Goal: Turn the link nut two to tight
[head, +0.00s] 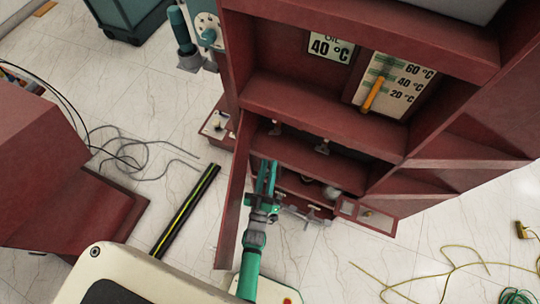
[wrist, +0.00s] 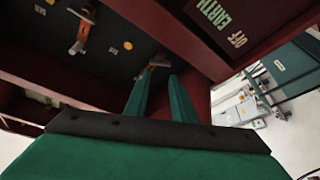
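In the wrist view, my gripper (wrist: 160,84) has its two green fingers apart, with a dark gap between them. A small metal link fitting (wrist: 158,62) shows just beyond the fingertips, partly hidden by them; I cannot tell whether they touch. A second copper-coloured link fitting (wrist: 82,34) sits up and left on the dark panel. In the head view, my gripper (head: 267,174) reaches into the lower opening of the red cabinet. Small fittings show there, one (head: 275,128) near the left wall and one (head: 322,147) further right. I cannot tell which is link nut two.
The red cabinet's left side panel (head: 232,200) stands close beside my arm. A shelf (head: 310,110) lies above the opening. An oil gauge (head: 397,83) is higher up. A striped black and yellow bar (head: 186,210) and dark cables (head: 125,150) lie on the floor at left.

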